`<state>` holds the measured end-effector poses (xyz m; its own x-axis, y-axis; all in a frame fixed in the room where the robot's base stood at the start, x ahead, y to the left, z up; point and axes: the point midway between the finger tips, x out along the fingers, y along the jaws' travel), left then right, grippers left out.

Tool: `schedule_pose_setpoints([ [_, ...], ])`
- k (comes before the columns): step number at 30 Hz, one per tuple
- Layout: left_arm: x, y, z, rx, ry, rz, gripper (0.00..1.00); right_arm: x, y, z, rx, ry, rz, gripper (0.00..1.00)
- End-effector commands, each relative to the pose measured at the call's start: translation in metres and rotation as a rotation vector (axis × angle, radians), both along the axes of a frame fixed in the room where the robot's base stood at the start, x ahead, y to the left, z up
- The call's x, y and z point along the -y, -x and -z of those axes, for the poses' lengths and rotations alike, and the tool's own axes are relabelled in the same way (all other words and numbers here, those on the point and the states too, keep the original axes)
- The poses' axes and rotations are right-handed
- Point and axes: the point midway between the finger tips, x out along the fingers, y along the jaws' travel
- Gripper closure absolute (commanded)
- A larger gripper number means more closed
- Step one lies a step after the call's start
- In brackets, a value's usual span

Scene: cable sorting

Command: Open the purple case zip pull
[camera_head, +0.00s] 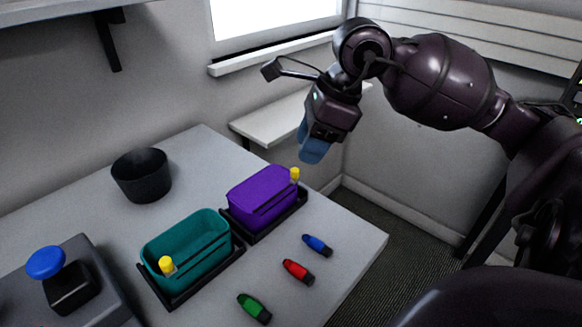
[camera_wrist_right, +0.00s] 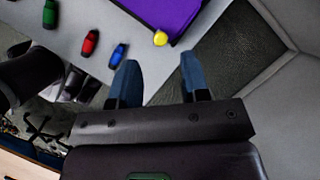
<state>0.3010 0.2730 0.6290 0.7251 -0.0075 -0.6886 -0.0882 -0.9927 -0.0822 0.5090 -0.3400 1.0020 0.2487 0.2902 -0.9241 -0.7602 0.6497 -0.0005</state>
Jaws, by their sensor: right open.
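The purple case (camera_head: 262,197) sits in a black tray on the table, and its top looks covered, with a dark line along it. Its yellow zip pull (camera_head: 295,174) is at the right end. My right gripper (camera_head: 311,150), with blue fingers, is open and empty above and to the right of the pull, apart from it. In the right wrist view, the purple case (camera_wrist_right: 170,12) and yellow pull (camera_wrist_right: 160,39) show beyond the spread fingertips (camera_wrist_right: 159,72). My left gripper is not in view.
A teal open case (camera_head: 188,245) with a yellow pull (camera_head: 167,265) stands in front left. Blue (camera_head: 317,244), red (camera_head: 298,271) and green (camera_head: 254,308) connectors lie near the table's right edge. A black bowl (camera_head: 141,176) and a blue-button device (camera_head: 62,278) are at left.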

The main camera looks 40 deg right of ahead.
Motion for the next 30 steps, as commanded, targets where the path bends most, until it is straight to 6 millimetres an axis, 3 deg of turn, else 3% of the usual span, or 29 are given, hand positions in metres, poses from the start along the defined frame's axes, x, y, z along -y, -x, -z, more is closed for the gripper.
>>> schedule_pose_setpoints([
  [1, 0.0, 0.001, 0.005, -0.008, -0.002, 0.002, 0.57, -0.003, -0.003, 0.015, -0.011, -0.001, -0.002, 0.58],
  [3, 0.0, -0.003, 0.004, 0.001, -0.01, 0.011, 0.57, -0.006, -0.006, 0.025, -0.01, -0.001, 0.0, 0.58],
  [9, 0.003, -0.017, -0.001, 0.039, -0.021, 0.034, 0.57, -0.013, -0.012, 0.045, -0.005, -0.002, 0.0, 0.58],
  [23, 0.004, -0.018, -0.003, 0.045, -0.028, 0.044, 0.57, -0.016, -0.014, 0.051, 0.0, 0.0, 0.0, 0.58],
  [30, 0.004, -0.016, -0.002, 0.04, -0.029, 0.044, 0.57, -0.016, -0.013, 0.051, 0.0, 0.0, 0.001, 0.93],
])
